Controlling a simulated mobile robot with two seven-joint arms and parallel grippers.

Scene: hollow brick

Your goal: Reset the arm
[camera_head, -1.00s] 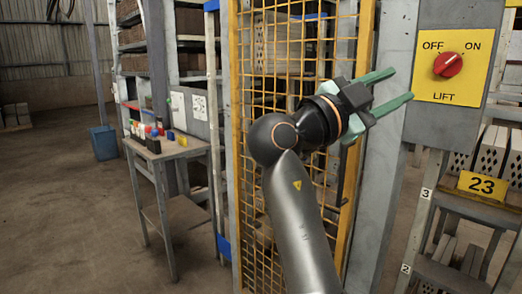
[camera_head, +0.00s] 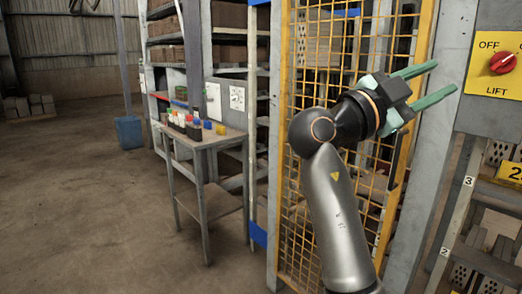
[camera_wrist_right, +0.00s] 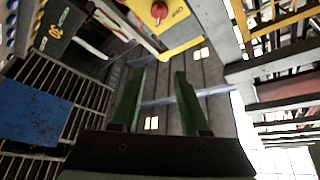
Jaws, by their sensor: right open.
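My right gripper (camera_head: 446,83) is raised in front of the yellow mesh gate, with its green fingers apart and empty, pointing right. In the right wrist view the two fingers (camera_wrist_right: 158,100) stand apart with nothing between them. The red knob (camera_head: 503,62) sits on the yellow OFF/ON LIFT plate (camera_head: 497,91) at the right edge, apart from the fingertips. The knob also shows at the top of the right wrist view (camera_wrist_right: 159,11). My left gripper is not in view.
The yellow mesh gate (camera_head: 299,190) and grey posts stand close behind my right arm. A small grey table (camera_head: 208,142) with several coloured bottles stands left of the gate. A blue bin (camera_head: 129,132) stands farther back.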

